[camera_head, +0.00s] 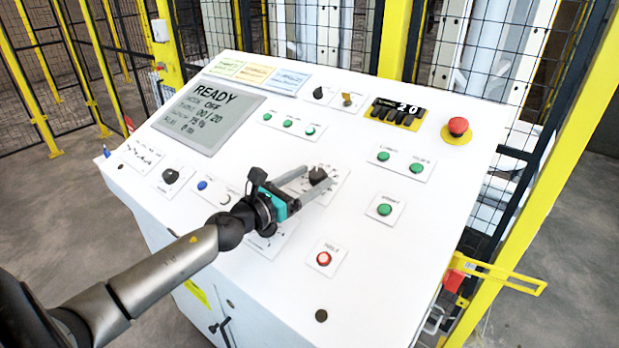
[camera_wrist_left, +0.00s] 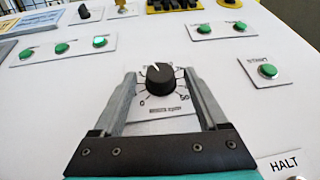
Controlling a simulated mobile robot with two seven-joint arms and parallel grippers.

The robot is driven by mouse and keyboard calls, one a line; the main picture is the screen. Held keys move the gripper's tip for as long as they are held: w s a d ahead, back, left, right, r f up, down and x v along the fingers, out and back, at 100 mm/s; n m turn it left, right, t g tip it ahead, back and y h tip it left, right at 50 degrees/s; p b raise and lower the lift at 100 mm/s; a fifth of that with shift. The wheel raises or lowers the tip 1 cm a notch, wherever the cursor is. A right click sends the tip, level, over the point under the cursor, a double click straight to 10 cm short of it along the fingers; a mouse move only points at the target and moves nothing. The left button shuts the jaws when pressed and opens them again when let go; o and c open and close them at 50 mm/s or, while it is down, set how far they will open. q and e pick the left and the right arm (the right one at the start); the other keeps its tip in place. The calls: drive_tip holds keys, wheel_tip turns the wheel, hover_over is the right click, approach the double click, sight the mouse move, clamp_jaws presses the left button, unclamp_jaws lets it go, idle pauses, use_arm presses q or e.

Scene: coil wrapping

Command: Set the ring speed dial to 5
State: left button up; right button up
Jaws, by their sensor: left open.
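A black round dial (camera_head: 317,174) sits on its white label plate in the middle of the sloped console. In the left wrist view the dial (camera_wrist_left: 160,80) has a scale around it, with a 0 at the lower left. Its white pointer mark points up, slightly left of the top. The name on its plate is too small to read surely. My left gripper (camera_head: 318,178) is open, with one finger on each side of the dial. In the left wrist view a gap shows between each fingertip and the dial. My right gripper is not in view.
A display (camera_head: 208,112) reads READY. Another black knob (camera_head: 171,176) is at the left. A red mushroom button (camera_head: 458,127) is at the upper right, and a red button (camera_head: 323,259) is below the dial. Several green buttons are around. Yellow-framed fencing (camera_head: 540,180) stands behind the console.

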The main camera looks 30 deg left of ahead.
use_arm(q)
clamp_jaws()
idle(0.7)
